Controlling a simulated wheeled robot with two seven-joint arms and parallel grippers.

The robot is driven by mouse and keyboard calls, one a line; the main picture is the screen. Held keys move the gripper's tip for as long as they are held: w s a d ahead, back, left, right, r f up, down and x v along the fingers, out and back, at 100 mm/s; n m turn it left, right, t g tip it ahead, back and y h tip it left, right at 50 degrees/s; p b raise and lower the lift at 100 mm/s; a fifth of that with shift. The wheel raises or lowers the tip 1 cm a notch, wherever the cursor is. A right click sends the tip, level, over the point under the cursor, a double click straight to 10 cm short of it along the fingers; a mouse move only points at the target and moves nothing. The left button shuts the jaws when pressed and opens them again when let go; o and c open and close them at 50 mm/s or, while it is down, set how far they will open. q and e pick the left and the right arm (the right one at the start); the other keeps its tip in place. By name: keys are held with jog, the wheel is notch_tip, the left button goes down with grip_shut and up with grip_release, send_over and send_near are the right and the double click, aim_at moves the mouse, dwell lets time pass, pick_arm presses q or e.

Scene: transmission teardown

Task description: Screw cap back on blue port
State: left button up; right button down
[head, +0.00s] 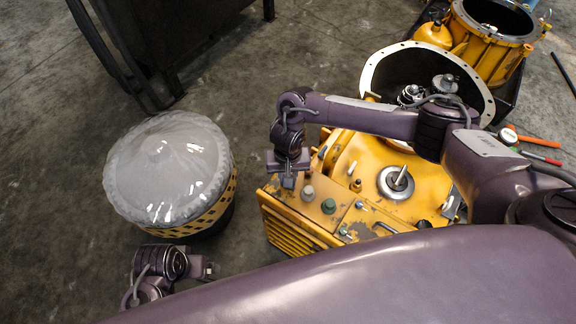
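The yellow transmission housing (295,218) stands on the floor at the centre. On its top sit a pale grey-brown cap (308,193), a dark green cap (328,206) and a small brass fitting (355,185). I cannot make out a blue port or tell which cap belongs to it. My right gripper (288,181) points down over the housing's left corner, just left of the pale cap. Its fingers are too small to tell whether they are open or hold anything. My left gripper (208,269) is low on the left, away from the housing; its finger opening is unclear.
A drum with a clear plastic cover (165,172) stands on the floor at left. An open bell housing (425,60) and another yellow casing (490,40) are at upper right. Coloured tools (538,141) lie at right. The floor between drum and housing is clear.

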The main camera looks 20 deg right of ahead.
jog(key=shift+r+m+p, duration=0.25)
jog(key=shift+m+p, duration=0.05)
pick_arm(q)
jog(key=shift+r, duration=0.75)
pick_arm(e)
jog(key=shift+f, duration=0.25)
jog(key=m+p, duration=0.1)
jog(key=p, duration=0.1)
jog(key=m+p, duration=0.3)
jog(key=p, duration=0.1)
jog(key=shift+d+r+m, duration=0.1)
jog(key=shift+r+m, duration=0.2)
jog(key=shift+f+m+p, duration=0.15)
jog(key=shift+m+p, duration=0.25)
pick_arm(q)
notch_tip(320, 180, up, 7)
jog(key=shift+f, duration=0.15)
pick_arm(e)
jog(key=shift+f, duration=0.2)
